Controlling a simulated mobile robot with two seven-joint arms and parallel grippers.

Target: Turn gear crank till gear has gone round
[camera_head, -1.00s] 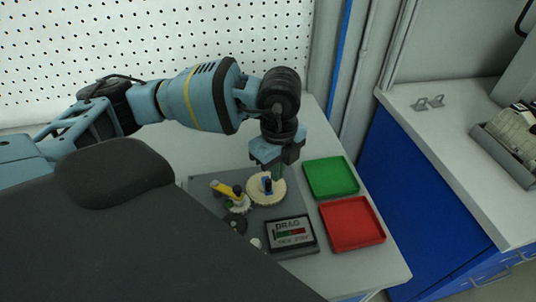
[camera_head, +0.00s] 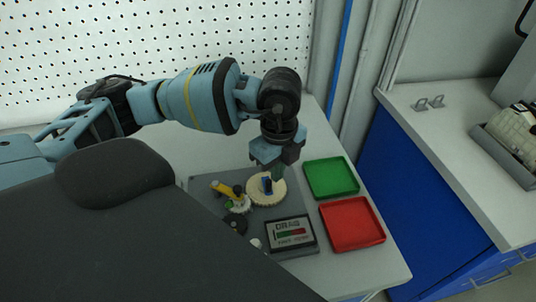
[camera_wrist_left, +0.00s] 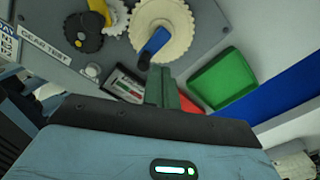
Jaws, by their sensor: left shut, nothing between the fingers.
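A grey gear board (camera_head: 203,187) lies on the table. On it is a large cream gear (camera_head: 256,199) with a blue bar (camera_head: 267,186), also clear in the wrist view (camera_wrist_left: 155,43). To its left, a small cream gear (camera_head: 240,208) carries a yellow crank arm (camera_head: 221,187) with a dark knob. The small gear also shows in the wrist view (camera_wrist_left: 116,20). A dark gear (camera_head: 235,224) sits in front. My left gripper (camera_head: 278,172) is above the large gear's far right edge, its green fingers (camera_wrist_left: 161,88) shut and empty. Contact with the bar cannot be told.
A display box (camera_head: 291,235) with a bar readout stands at the board's front. A green tray (camera_head: 331,179) and a red tray (camera_head: 352,224) lie to the right. Another counter (camera_head: 440,140) stands further right, across a gap. A pegboard (camera_head: 260,40) closes the back.

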